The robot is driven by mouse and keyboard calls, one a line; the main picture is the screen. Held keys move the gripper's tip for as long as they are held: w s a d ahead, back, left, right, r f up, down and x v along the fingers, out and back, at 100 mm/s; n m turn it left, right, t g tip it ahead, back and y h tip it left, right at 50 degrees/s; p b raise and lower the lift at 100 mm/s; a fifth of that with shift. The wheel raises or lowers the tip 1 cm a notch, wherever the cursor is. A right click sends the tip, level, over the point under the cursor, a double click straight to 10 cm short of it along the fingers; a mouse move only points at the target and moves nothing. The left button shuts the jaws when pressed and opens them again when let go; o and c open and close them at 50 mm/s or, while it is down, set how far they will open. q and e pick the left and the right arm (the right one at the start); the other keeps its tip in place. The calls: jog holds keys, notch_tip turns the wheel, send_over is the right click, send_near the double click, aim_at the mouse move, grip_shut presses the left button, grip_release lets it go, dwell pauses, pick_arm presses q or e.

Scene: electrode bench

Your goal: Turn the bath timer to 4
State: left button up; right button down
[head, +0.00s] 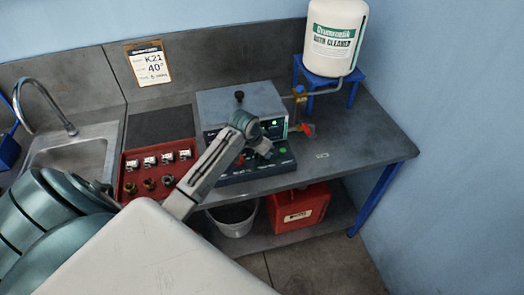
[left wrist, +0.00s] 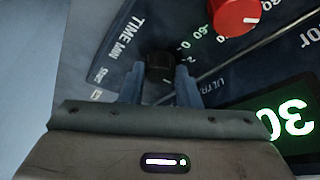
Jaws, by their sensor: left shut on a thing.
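The bath timer is a black knob (left wrist: 160,66) on the dark panel marked TIME MIN in the left wrist view. My left gripper (left wrist: 160,84) has one finger on each side of it and is shut on it. Some scale numbers show to its right; its pointer and setting cannot be made out. In the head view my left gripper (head: 262,150) is in front of the bath (head: 236,100), a grey box with a lid and black knob on top. The gripper hides part of the bath's front panel (head: 255,168). My right gripper is not in view.
A red knob (left wrist: 236,14) and a green display reading 30 (left wrist: 284,118) are near the timer. A red tray (head: 128,190) of small parts stands left of the bath. The bench's right side (head: 365,150) is mostly clear.

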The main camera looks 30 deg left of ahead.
pick_arm(q)
jog(key=o, duration=0.9)
jog(key=shift+o, duration=0.2)
jog(key=shift+r, duration=0.15)
jog(key=shift+s+a+r, duration=0.1)
jog(key=shift+s+r, duration=0.05)
jog(key=shift+r, duration=0.1)
jog(key=b+v, duration=0.3)
jog(key=v, duration=0.7)
